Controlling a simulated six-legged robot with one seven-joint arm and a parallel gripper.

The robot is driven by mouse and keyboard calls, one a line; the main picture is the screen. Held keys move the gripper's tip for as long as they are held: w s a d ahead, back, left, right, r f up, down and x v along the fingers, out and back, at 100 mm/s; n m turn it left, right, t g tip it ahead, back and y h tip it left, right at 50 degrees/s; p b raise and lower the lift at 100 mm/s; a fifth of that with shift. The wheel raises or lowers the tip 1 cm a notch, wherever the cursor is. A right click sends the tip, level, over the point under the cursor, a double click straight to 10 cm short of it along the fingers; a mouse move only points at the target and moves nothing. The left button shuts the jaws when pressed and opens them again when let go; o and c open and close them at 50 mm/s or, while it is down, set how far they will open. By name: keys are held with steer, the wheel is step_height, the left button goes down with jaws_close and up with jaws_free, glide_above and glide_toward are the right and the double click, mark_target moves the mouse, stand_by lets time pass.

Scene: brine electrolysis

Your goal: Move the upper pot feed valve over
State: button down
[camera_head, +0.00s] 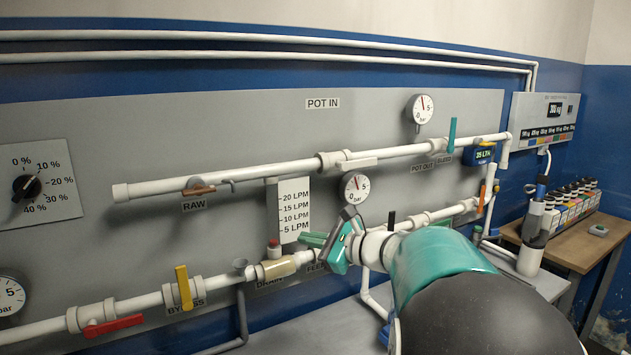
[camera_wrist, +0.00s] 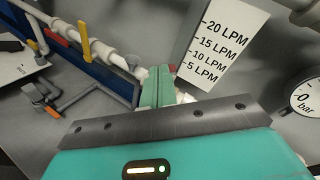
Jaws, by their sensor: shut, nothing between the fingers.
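Several lever valves sit on the panel's white pipes, and no label I can read says which is the upper pot feed valve. The upper pipe (camera_head: 245,174) carries a copper-brown lever (camera_head: 201,191) by the RAW label, lying along the pipe, and an upright teal lever (camera_head: 452,134) near its right end. My gripper (camera_head: 308,240) is in front of the lower pipe, just under the flow scale (camera_head: 294,210). Its teal fingers are together and empty, also in the wrist view (camera_wrist: 158,88). They appear apart from every lever. My arm hides part of the lower pipe.
A yellow lever (camera_head: 184,287) stands upright at BYPASS, with a red lever (camera_head: 113,325) left of it. An orange lever (camera_head: 481,199) is at the right. Round gauges (camera_head: 355,188) stick out from the panel. A wooden table (camera_head: 545,255) with bottles stands far right.

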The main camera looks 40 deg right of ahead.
mark_target(359, 164)
steer(key=s+d+r+m+t+h, duration=0.15)
steer(key=d+m+t+h, duration=0.35)
steer(key=d, duration=0.6)
steer(key=s+d+r+m+h, duration=0.1)
steer(key=s+d+m+h, duration=0.2)
steer(key=d+m, duration=0.55)
steer(key=w+d+r+n, duration=0.2)
steer(key=w+r, duration=0.4)
steer(key=w, duration=0.3)
steer(key=shift+w+d+n, duration=0.15)
steer(key=shift+d+n, duration=0.2)
steer(key=shift+d, duration=0.45)
steer(key=shift+w, duration=0.1)
